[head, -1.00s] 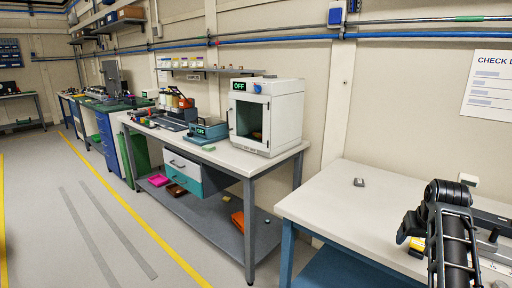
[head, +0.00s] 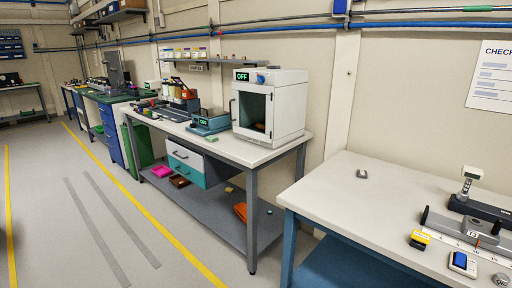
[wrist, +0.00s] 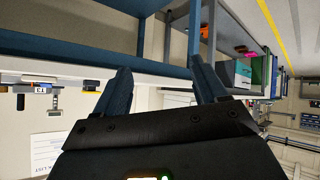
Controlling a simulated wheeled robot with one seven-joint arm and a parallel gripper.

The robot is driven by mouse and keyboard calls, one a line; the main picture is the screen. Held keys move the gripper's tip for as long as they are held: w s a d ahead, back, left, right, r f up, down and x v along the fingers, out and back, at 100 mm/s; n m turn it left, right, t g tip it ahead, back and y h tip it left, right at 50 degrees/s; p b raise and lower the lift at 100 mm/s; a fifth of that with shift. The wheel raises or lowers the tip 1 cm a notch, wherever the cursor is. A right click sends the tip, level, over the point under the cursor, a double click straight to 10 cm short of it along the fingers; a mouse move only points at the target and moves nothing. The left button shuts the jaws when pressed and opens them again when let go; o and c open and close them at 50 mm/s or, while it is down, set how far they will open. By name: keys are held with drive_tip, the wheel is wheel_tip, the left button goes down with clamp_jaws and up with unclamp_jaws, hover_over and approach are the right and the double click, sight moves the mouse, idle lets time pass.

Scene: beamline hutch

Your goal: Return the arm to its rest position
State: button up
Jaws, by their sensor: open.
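My gripper (wrist: 159,66) shows in the wrist view, with its two dark fingers spread apart and nothing between them. The wrist picture is turned nearly upside down. Beyond the fingers are the blue frame and lower shelf of a bench (wrist: 80,50), apparently clear of the fingertips, though the gap is hard to judge. My arm does not show in the head view now.
The near white-topped bench (head: 390,205) at right holds a small grey block (head: 361,174), a yellow-black box (head: 419,239), a blue-white meter (head: 462,263) and a rail with a scale (head: 475,232). A white oven (head: 270,110) stands on the middle bench. Open floor (head: 80,220) lies left.

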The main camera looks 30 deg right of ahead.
drive_tip(key=s+a+r+n+t+y, duration=0.1)
drive_tip(key=s+a+r+t, duration=0.15)
drive_tip(key=s+a, duration=0.35)
drive_tip(key=s+a+r+n+t+y, duration=0.1)
drive_tip(key=s+a+r+y, duration=0.15)
drive_tip(key=s+a, duration=0.35)
drive_tip(key=s+a+r+t+y, duration=0.1)
drive_tip(key=s+a+r, duration=0.3)
drive_tip(key=r, duration=0.2)
drive_tip(key=s+a+r+n+t+y, duration=0.1)
drive_tip(key=s+a+r, duration=0.2)
drive_tip(key=r, duration=0.3)
drive_tip(key=shift+s+a+t, duration=0.35)
drive_tip(key=shift+s+a, duration=0.05)
drive_tip(key=shift+a, duration=0.1)
